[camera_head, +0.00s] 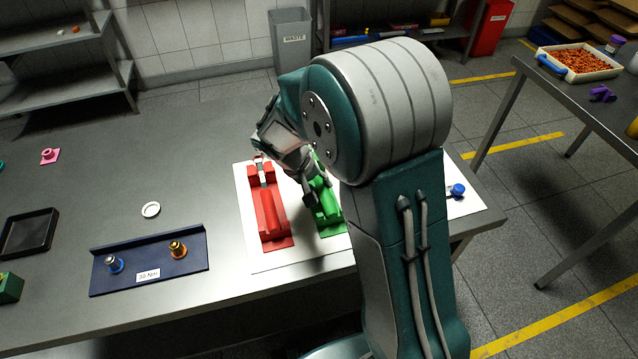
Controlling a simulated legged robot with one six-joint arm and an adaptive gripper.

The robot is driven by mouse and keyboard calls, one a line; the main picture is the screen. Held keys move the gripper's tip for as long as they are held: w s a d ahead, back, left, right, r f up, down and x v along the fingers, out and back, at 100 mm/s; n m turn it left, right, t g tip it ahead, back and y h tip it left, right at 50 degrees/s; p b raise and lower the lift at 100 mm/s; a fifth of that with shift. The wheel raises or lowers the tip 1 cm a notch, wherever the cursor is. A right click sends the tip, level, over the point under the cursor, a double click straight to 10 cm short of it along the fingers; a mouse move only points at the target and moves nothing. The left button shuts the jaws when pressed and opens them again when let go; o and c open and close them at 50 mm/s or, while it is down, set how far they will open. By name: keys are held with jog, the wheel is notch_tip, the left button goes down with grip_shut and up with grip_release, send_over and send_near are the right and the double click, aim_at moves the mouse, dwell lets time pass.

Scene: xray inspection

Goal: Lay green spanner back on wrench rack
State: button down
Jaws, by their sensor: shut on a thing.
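The wrench rack is a white board (300,257) on the grey table, with coloured cradles on it. A red spanner (268,208) with a metal head lies in the red cradle (278,244). My gripper (309,196) reaches down at the green cradle (333,230), right of the red one. It is shut on the green spanner (325,203), which is low at the cradle. My arm hides much of the spanner, so I cannot tell if it rests fully in the cradle. A blue part (457,190) shows at the board's right end, the rest hidden by my arm.
A navy stand (150,262) with two small fittings, a white ring (151,210), a black tray (28,232) and a pink part (49,155) are on the table's left. A grey waste bin (291,40) stands behind. The table's middle-left is clear.

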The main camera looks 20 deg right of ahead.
jog(key=shift+f, duration=0.1)
jog(key=shift+c, duration=1.5)
grip_release()
jog(key=v, duration=1.2)
jog(key=s+d+r+t+y, duration=0.2)
jog(key=s+r, duration=0.2)
jog(key=s, duration=0.6)
jog(key=s+d+r+t+y, duration=0.3)
jog(key=s+r, duration=0.1)
jog(key=s, duration=0.7)
jog(key=shift+d+r+t, duration=0.2)
jog(key=shift+r+t, duration=0.1)
